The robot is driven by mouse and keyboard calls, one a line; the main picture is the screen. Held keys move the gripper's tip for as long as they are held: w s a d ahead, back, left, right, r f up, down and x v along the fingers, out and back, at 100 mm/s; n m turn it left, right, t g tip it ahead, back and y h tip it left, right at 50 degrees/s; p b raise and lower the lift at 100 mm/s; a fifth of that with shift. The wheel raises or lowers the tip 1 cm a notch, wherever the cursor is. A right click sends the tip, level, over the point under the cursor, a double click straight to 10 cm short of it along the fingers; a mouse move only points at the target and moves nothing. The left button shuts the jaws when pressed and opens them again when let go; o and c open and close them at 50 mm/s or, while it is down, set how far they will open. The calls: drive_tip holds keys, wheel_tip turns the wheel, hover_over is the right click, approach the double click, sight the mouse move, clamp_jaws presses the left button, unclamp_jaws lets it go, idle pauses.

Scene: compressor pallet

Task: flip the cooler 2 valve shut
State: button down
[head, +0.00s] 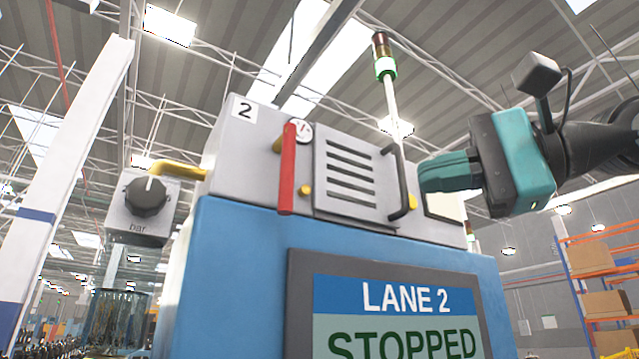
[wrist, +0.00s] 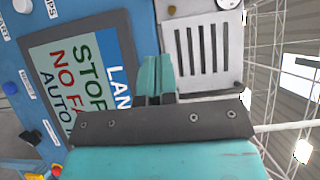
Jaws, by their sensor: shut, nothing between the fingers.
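The cooler unit (head: 255,160) is a grey box marked 2 on top of a blue cabinet. The valve's red lever (head: 287,168) stands near vertical on its front, left of the louvred panel, beside a small round gauge (head: 302,131) and brass fittings. My gripper (head: 424,173) is shut and empty, to the right of the lever and in front of the box's right part, by the black handle. In the wrist view the shut teal fingers (wrist: 156,75) lie over the edge between screen and louvres. The red lever is not visible there.
A black bar handle (head: 405,185) stands out right of the louvred panel (head: 352,172). A screen (head: 393,300) below reads LANE 2 STOPPED. A regulator knob (head: 147,197) on a yellow pipe sits at left. A beacon pole (head: 391,105) rises behind the box.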

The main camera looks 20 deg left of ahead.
drive_tip(key=p, duration=0.3)
approach(288, 166)
drive_tip(key=w+a+f, duration=0.2)
drive_tip(key=w+a, duration=0.2)
drive_tip(key=w, duration=0.1)
drive_tip(key=shift+s+a+f+p, duration=0.1)
drive_tip(key=shift+s+a+p, duration=0.1)
drive_tip(key=shift+s+a, duration=0.45)
drive_tip(key=shift+s+a+f+p, duration=0.15)
drive_tip(key=shift+s+a, duration=0.25)
drive_tip(key=shift+a, duration=0.4)
drive_tip(key=shift+a+f, duration=0.1)
